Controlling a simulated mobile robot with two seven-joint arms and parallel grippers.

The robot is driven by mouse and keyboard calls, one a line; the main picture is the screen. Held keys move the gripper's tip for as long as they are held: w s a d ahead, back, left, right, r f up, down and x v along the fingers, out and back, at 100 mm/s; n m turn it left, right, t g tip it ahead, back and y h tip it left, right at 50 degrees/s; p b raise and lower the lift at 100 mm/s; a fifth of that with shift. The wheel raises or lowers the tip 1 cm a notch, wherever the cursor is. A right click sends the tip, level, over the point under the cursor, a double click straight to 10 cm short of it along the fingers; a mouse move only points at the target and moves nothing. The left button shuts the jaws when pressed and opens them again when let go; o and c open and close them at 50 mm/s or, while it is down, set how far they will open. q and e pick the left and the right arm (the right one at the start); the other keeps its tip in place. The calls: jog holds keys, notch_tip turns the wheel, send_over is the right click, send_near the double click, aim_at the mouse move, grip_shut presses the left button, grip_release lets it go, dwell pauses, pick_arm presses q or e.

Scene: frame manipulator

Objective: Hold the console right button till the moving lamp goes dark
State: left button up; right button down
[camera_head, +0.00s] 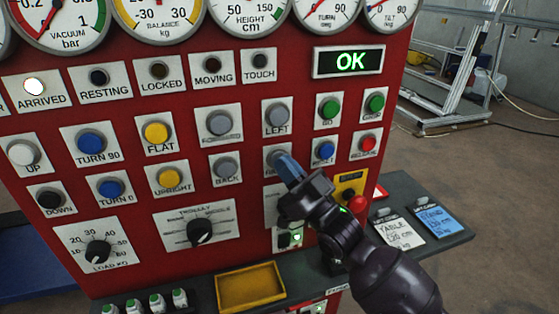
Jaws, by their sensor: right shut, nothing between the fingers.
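The red console (120,80) fills the view. My right gripper (285,165) is shut and empty, with its blue fingertips over the plate of the right button (269,165), just below the LEFT button (277,112). The fingers hide the button's cap and most of its label, so I cannot tell whether it is pressed in. The MOVING lamp (213,65) is dark. The ARRIVED lamp (34,86) is lit white. My left gripper is not in view.
Other buttons surround the fingertips: BACK (226,168), a blue reset button (324,150) and a red one (367,142). A green OK display (349,62) is lit above. A yellow tray (249,287) sits below. Tags lie on the grey shelf (440,239) at right.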

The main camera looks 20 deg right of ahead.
jog(key=shift+s, duration=0.2)
dwell(0.5)
jog(key=shift+s+p, duration=0.4)
jog(key=shift+s, duration=0.25)
jog(key=shift+s, duration=0.1)
jog(key=s+p, duration=0.1)
jog(key=s, duration=0.3)
jog(key=shift+s+d+p, duration=0.15)
jog(key=shift+s+p, duration=0.2)
jog(key=shift+s, duration=0.05)
